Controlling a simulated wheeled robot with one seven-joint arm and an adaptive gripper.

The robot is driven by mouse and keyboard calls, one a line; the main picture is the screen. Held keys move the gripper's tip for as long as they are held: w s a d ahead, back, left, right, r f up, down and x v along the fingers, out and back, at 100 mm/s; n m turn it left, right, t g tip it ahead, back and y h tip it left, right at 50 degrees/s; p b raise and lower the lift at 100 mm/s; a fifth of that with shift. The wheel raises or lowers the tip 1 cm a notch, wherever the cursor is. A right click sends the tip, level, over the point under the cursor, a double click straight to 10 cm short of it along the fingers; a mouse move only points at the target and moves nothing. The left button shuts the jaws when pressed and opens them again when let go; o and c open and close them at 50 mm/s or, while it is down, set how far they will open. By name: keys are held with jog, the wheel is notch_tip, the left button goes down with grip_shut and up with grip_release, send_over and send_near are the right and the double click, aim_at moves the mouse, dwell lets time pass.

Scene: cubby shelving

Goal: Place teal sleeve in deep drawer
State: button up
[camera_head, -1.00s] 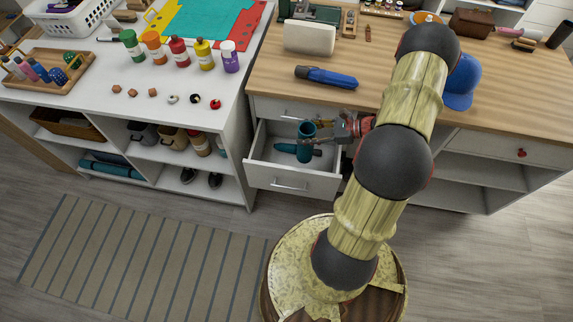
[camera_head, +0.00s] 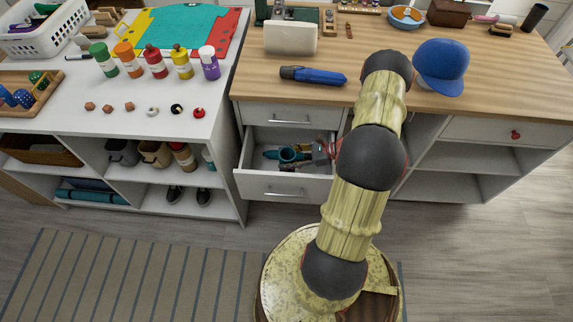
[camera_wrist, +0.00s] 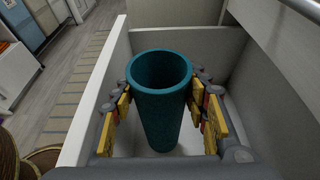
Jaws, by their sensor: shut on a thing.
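The teal sleeve (camera_wrist: 160,118) is an open-topped tube, seen from above in the wrist view. My gripper (camera_wrist: 162,112) is shut on it, with yellow finger pads on both its sides. The sleeve also shows in the head view (camera_head: 289,155), low inside the open deep drawer (camera_head: 285,187). In the wrist view the drawer's pale walls (camera_wrist: 98,110) rise around the sleeve. Its lower end is close to the drawer floor; I cannot tell whether it touches. My gripper (camera_head: 318,153) is partly hidden by my arm in the head view.
A closed drawer (camera_head: 288,115) sits just above the open one. The wooden worktop (camera_head: 400,100) overhangs it, with a blue-black tool (camera_head: 313,76) and a blue cap (camera_head: 441,66) on top.

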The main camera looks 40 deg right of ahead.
jog(key=shift+f+b, duration=0.45)
jog(key=shift+f, duration=1.1)
jog(key=shift+f, duration=0.15)
jog(key=o, duration=1)
jog(key=shift+o, duration=0.4)
jog(key=p+v, duration=0.3)
jog(key=v, duration=0.9)
